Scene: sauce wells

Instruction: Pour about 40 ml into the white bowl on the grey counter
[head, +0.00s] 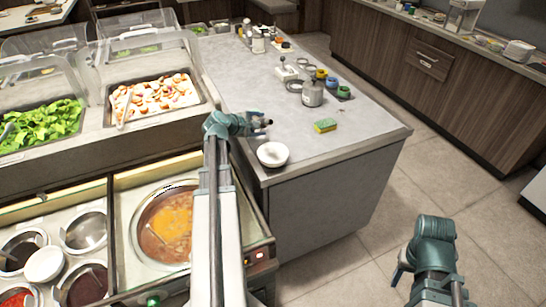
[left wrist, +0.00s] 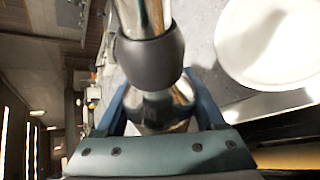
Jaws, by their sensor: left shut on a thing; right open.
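The white bowl (head: 273,155) stands upright on the near left corner of the grey counter (head: 300,120). In the left wrist view the white bowl (left wrist: 275,40) is at the upper right, and its inside looks white with a shadow in it. My left gripper (head: 262,123) is just behind and above the bowl in the head view. In the left wrist view it (left wrist: 160,100) is shut on a shiny, bottle-like thing (left wrist: 158,108) with a dark round collar. The thing's far end is cut off. My right gripper (head: 400,272) is open, low over the floor, away from the counter.
A yellow-green sponge (head: 325,125) lies right of the bowl. A soup pot (head: 168,225) and sauce wells (head: 84,230) are at the lower left. The counter's right front part is clear.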

